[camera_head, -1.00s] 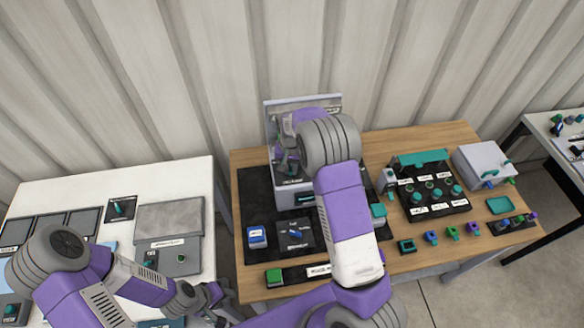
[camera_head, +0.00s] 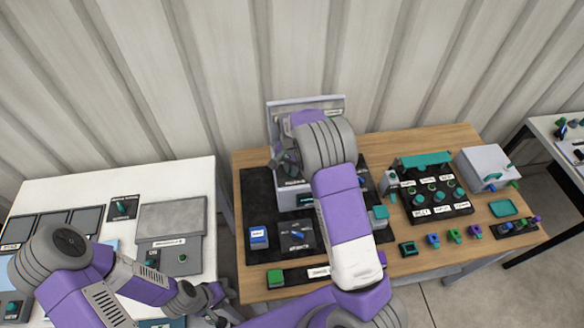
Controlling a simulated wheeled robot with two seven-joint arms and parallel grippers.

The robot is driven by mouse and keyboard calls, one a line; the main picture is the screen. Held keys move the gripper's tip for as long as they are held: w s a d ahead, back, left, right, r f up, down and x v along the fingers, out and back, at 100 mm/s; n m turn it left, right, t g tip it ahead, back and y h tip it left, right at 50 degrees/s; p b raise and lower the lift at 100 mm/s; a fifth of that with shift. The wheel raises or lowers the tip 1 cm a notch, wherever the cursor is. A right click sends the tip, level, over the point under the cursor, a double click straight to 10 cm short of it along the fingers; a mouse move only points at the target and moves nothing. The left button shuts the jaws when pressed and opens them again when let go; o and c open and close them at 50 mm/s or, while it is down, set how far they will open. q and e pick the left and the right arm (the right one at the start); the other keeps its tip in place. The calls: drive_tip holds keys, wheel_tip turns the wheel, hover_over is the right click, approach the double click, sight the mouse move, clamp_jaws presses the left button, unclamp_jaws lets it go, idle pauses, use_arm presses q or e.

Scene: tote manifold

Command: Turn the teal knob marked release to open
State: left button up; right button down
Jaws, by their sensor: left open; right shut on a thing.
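My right gripper (camera_head: 284,163) is at the upper front of a grey unit (camera_head: 291,196) on a black mat. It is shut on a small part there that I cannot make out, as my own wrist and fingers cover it. I cannot read a release label, and no teal knob shows clearly at the fingers. My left gripper (camera_head: 222,302) is open and empty, low between the white table and the wooden table.
A black panel with teal knobs (camera_head: 432,197) stands right of my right arm. Several small coloured parts line the wooden table's (camera_head: 405,264) front right. A white table (camera_head: 205,180) stands left.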

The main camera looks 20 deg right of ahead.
drive_tip(key=shift+r, duration=0.1)
drive_tip(key=c, duration=1.1)
unclamp_jaws()
wheel_tip(320, 180, up, 8)
drive_tip(key=shift+f, duration=0.2)
